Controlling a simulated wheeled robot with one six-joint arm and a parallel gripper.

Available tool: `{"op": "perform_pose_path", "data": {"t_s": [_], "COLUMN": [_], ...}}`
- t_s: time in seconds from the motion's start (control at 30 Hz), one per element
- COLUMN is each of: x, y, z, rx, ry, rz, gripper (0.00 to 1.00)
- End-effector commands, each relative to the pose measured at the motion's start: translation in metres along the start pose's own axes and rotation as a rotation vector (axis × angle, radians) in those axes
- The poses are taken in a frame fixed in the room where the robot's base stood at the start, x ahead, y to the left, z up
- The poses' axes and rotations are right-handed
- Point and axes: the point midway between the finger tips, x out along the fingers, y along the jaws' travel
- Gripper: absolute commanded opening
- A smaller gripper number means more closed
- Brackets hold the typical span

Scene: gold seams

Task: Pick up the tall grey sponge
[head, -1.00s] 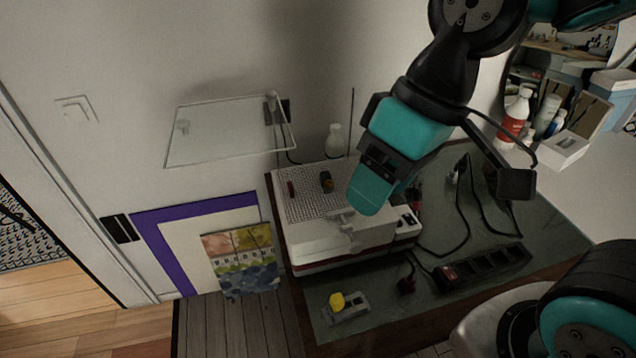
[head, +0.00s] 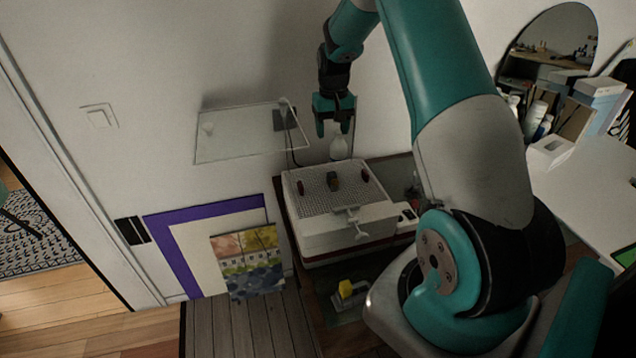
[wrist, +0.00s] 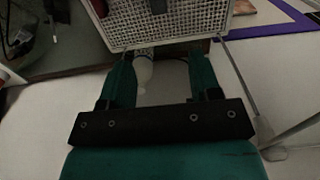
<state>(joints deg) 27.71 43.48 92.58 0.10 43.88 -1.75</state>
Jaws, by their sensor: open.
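My gripper (head: 333,128) is open and empty, fingers pointing down, above and behind the grid. In the wrist view the two fingers (wrist: 162,78) are spread apart, with a white bottle (wrist: 143,72) seen beyond the gap.
A clear shelf (head: 250,135) juts from the wall left of my gripper. A white bottle (head: 339,147) stands behind the machine. A yellow item (head: 345,288) sits in front, below.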

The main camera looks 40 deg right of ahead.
Motion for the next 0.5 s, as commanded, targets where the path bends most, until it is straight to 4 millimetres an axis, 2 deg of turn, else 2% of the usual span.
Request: {"op": "perform_pose_path", "data": {"t_s": [0.3,0.5], "x": [0.069,0.095], "y": [-0.001,-0.001], "z": [0.002,0.001], "rx": [-0.003,-0.002], "ry": [-0.006,-0.002], "rz": [-0.001,-0.001], "gripper": [0.57,0.57]}}
